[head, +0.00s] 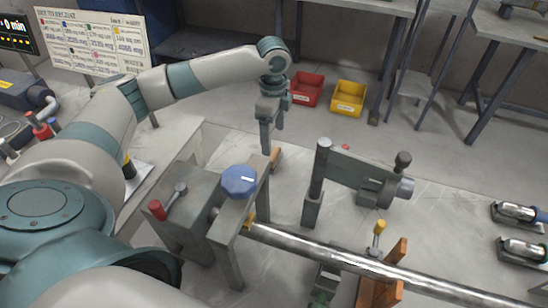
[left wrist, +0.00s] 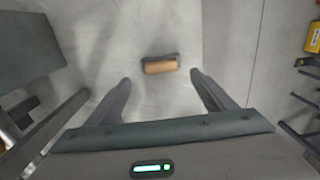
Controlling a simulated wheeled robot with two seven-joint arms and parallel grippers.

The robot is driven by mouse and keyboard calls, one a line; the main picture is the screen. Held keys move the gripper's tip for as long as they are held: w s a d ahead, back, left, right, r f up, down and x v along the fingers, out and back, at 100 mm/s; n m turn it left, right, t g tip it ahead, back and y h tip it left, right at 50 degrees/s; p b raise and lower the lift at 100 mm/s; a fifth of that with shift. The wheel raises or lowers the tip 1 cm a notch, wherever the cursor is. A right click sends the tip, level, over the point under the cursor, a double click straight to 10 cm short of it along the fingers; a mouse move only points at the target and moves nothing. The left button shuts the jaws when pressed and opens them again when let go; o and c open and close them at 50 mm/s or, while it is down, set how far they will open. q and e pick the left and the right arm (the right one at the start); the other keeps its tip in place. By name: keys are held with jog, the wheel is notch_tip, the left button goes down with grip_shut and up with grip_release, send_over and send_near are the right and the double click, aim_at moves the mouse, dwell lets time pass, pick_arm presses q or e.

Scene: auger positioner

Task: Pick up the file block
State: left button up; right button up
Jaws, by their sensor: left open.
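The file block is a small orange-brown piece with a darker edge. It lies on the grey surface in the left wrist view (left wrist: 160,66), ahead of and between my fingertips. In the head view a brown piece, likely the same file block (head: 276,158), shows partly behind the grey machine post. My left gripper (head: 272,138) points down above and near it. In the left wrist view my left gripper (left wrist: 160,83) has its two fingers wide apart with nothing between them. The block is apart from both fingers. My right gripper is not in view.
A clamp bracket (head: 355,178) stands to the right. Red (head: 306,89) and yellow (head: 348,98) bins sit behind.

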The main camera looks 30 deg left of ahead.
aim_at(274, 154)
pick_arm(q)
jog(key=shift+f, duration=1.85)
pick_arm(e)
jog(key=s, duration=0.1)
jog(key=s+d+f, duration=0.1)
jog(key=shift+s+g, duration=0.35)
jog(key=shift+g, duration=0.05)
pick_arm(q)
jog(key=shift+f, duration=0.1)
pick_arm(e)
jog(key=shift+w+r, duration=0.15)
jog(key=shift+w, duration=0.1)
pick_arm(q)
jog(key=shift+f+p, duration=0.55)
jog(key=shift+f, duration=0.1)
notch_tip(274, 154, down, 4)
jog(key=shift+w+r+p, duration=0.1)
jog(key=shift+r+p, duration=0.05)
jog(key=shift+p, duration=0.2)
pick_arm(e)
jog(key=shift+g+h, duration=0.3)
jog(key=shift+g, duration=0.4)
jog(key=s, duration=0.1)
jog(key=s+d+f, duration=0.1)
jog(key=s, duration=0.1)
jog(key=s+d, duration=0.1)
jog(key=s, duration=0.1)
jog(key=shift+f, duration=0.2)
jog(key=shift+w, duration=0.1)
